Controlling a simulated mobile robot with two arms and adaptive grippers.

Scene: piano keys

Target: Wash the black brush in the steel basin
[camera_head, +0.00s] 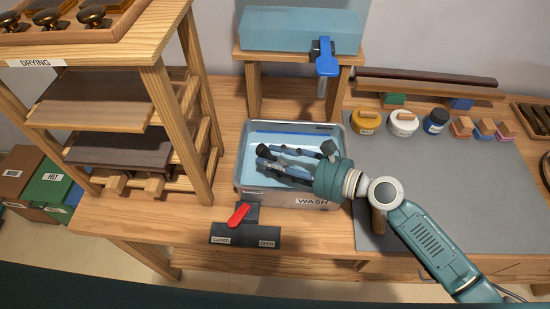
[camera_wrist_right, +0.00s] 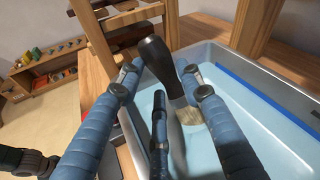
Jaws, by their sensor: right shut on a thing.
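The steel basin (camera_head: 240,170), labelled WASH, stands on the bench and holds pale blue water. My right gripper (camera_head: 268,160) reaches into it from the right, low over the water. It is shut on the black brush (camera_head: 263,151), whose dark end sticks out past the fingertips toward the basin's left wall. In the right wrist view, the brush (camera_wrist_right: 155,62) lies between the blue-grey fingertips, slanted, with a paler tan part by the right finger. I cannot tell how deep it sits in the water. My left gripper is not in view.
A blue-handled tap (camera_head: 326,66) on a water tank (camera_head: 290,30) is behind the basin. A red lever (camera_head: 238,215) in front leans toward CLOSED. A wooden DRYING rack (camera_head: 165,110) stands close on the left. Paint jars (camera_head: 403,123) stand on the grey mat (camera_head: 450,180) at right.

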